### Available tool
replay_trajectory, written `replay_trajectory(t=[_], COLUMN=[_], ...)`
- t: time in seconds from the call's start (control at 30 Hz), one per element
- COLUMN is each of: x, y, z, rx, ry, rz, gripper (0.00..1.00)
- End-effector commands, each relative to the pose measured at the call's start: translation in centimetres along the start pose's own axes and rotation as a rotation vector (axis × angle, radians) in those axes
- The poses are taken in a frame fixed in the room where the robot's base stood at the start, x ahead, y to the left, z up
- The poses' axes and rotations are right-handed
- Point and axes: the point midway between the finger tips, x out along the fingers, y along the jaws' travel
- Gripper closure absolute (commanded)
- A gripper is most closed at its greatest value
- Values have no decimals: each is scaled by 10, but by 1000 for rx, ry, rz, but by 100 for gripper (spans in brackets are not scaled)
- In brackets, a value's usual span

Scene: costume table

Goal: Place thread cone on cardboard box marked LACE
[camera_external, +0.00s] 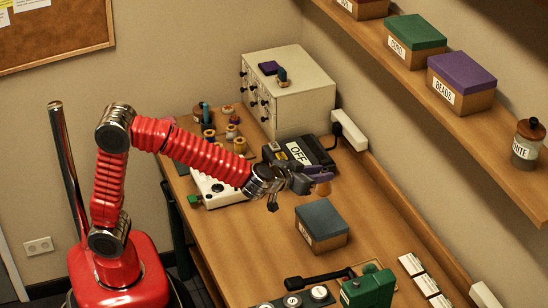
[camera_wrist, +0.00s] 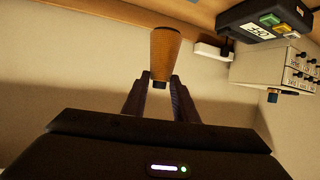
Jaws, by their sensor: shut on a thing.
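The thread cone (camera_wrist: 165,52) is orange-brown and sits between the fingers of my gripper (camera_wrist: 160,88) in the wrist view, its narrow end towards me. In the external view my gripper (camera_external: 310,182) is shut on it, and the orange cone (camera_external: 323,188) shows partly at the fingertips. A cardboard box with a blue-grey lid (camera_external: 321,220) stands on the table just below the gripper in the picture. The cone is apart from this box. The label on its left side is too small to read, so I cannot confirm LACE.
A green tool (camera_external: 368,290) and a black-handled tool (camera_external: 320,277) lie in front. A shelf with labelled boxes (camera_external: 462,82) runs along the right.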

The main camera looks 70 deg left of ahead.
Motion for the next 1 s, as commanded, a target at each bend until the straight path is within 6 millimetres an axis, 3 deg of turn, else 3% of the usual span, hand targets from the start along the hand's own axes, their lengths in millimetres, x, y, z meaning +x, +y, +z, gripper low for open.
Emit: replay_trajectory(t=[0.27, 0.6, 1.0], x=[4, 23, 25], y=[0, 0, 0], z=[8, 54, 59], rx=[2, 2, 0], ry=[-1, -1, 1], rz=[-1, -2, -1], gripper=[97, 97, 97])
